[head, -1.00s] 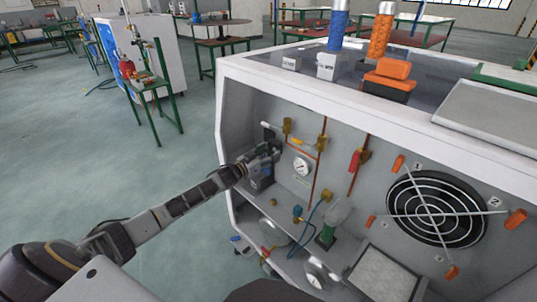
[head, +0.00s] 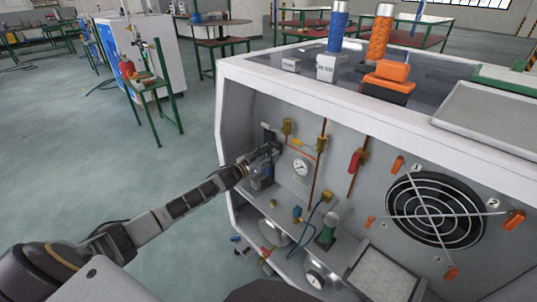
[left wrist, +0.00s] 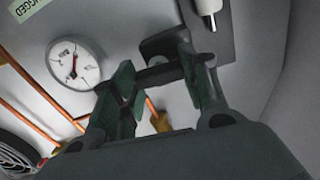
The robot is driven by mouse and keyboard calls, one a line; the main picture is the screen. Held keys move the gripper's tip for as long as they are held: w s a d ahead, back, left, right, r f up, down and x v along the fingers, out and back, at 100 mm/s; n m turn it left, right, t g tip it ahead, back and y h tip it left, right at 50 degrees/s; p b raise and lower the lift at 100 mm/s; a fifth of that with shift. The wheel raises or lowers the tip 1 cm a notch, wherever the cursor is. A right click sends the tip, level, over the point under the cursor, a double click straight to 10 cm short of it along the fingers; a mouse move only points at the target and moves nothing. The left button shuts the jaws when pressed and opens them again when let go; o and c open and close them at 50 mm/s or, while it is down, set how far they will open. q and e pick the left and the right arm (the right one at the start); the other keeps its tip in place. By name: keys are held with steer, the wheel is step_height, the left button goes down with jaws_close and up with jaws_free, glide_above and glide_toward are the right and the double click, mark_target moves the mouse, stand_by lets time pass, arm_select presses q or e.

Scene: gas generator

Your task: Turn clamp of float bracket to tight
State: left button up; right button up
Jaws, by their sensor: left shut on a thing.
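My left gripper (head: 266,153) reaches into the left end of the open generator cabinet, close to the inner panel. The float bracket (left wrist: 155,46) is a dark piece against the panel, partly hidden by the fingers. In the left wrist view my gripper (left wrist: 165,88) has its two green-padded fingers on either side of a dark bar, the clamp (left wrist: 163,73), and is shut on it. In the head view the gripper mostly covers the clamp, so I cannot read its turn there. My right gripper is not in view.
A round gauge (head: 301,167) and copper pipes sit just right of my gripper; the gauge also shows in the left wrist view (left wrist: 74,64). A red-handled valve (head: 356,160) and a fan grille (head: 436,208) are farther right. The cabinet's left wall (head: 233,150) is close by.

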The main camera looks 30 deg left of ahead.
arm_select(q)
steer(key=shift+m, duration=0.3)
steer(key=shift+m+p, duration=0.3)
steer(key=m+p, duration=0.1)
steer(key=m, duration=0.2)
steer(key=shift+d, duration=0.1)
steer(key=shift+m, duration=1.1)
steer(key=m, duration=0.2)
steer(key=shift+f+m, duration=0.1)
steer(key=shift+m, duration=0.3)
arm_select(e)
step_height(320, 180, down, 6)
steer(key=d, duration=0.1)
arm_select(q)
steer(key=shift+s+d+f+m+b, duration=0.1)
steer(key=shift+m+b, duration=0.2)
steer(key=shift+m, duration=1.7)
steer(key=shift+f+m+b, duration=0.1)
steer(key=shift+m+b, duration=0.2)
steer(key=shift+m, duration=1.7)
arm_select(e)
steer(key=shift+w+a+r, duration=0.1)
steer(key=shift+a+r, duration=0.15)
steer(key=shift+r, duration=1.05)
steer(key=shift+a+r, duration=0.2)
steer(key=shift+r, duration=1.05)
